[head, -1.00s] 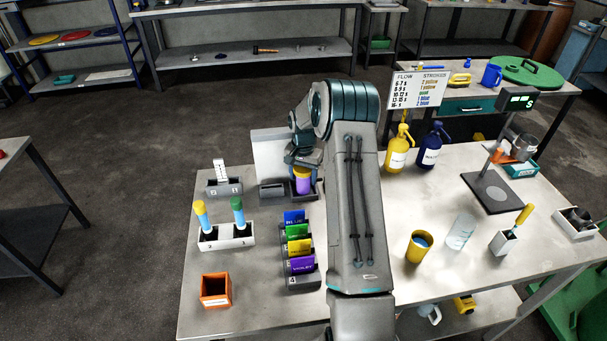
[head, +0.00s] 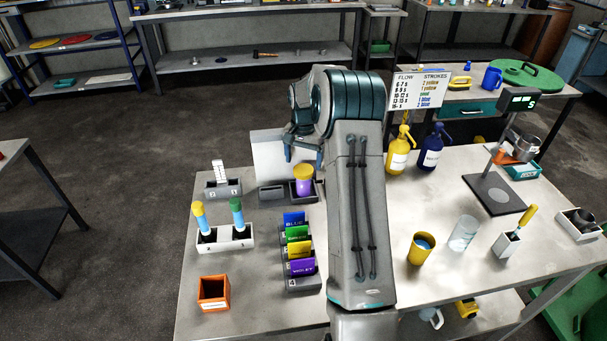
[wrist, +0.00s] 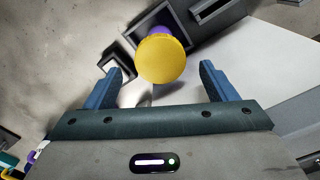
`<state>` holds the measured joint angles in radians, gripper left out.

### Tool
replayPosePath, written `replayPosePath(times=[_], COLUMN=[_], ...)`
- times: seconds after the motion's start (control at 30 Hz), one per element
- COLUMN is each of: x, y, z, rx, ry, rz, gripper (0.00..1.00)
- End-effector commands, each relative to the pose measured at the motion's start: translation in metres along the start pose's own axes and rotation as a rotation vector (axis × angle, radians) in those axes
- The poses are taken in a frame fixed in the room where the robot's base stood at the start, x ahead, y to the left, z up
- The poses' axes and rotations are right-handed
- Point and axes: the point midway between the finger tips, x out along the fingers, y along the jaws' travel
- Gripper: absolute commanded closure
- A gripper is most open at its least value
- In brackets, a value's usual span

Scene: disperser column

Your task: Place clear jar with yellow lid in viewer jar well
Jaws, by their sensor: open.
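The clear jar (head: 304,186) with a yellow lid (head: 303,171) and purple contents stands upright in the square well of the dark viewer (head: 272,194). The lid also shows in the wrist view (wrist: 160,58), with a sliver of purple below it. My gripper (head: 303,152) is above and behind the jar, open and empty. In the wrist view its two blue fingers (wrist: 161,72) are spread wide on either side of the lid's near edge, apart from it. The jar's base is hidden by the well wall.
A pale panel (head: 268,155) stands behind the viewer. Color cards (head: 298,250) in a dark rack, a white holder (head: 226,240) with two tubes and an orange box (head: 214,292) are in front. Yellow and blue pump bottles (head: 398,160) stand right of my arm.

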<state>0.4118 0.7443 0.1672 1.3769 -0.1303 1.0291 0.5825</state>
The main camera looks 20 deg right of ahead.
Motion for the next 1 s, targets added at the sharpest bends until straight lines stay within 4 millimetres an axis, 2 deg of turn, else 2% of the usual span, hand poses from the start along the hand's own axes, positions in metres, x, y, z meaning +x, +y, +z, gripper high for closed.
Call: replayPosePath(times=[0.13,0.33,0.47,0.57,0.73,1.0], x=[-0.026,-0.046,-0.063,-0.086,-0.127,-0.169], y=[-0.001,-0.001,-0.003,-0.005,-0.002,0.023], z=[0.0,0.002,0.015,0.039,0.096,0.19], rx=[0.0,-0.004,-0.038,-0.096,-0.224,-0.414], ry=[0.003,0.001,0.015,0.039,0.088,0.162], rz=[-0.002,-0.001,-0.002,-0.005,-0.014,-0.034], gripper=[0.22,0.22,0.22,0.22,0.22,0.22])
